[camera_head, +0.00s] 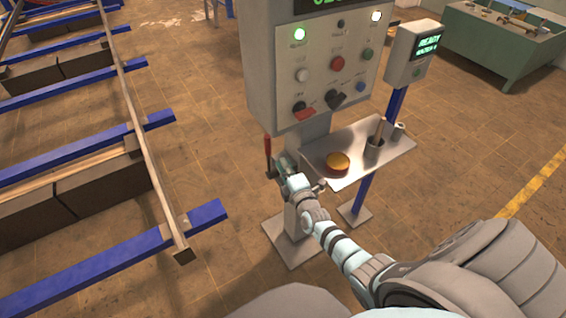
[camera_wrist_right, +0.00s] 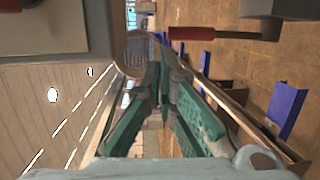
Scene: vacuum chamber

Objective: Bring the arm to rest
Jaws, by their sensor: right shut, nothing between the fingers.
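My right arm (camera_head: 340,245) reaches from the lower right toward the control panel's post. My right gripper (camera_head: 284,163) is at the post, below the panel box and left of the small shelf. Its green fingers (camera_wrist_right: 165,90) are shut and empty in the right wrist view. A red-handled lever (camera_head: 267,146) stands just left of the gripper in the head view. The red handle also shows at the top of the right wrist view (camera_wrist_right: 200,33), apart from the fingers. My left gripper is not in view.
The grey control panel (camera_head: 262,75) has several buttons and a lit green lamp. A metal shelf (camera_head: 345,180) holds a yellow-orange round object (camera_head: 338,162) and a cup (camera_head: 374,148). A READY display box (camera_head: 408,68) stands behind. A blue-barred rack (camera_head: 85,265) fills the left. Floor between is clear.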

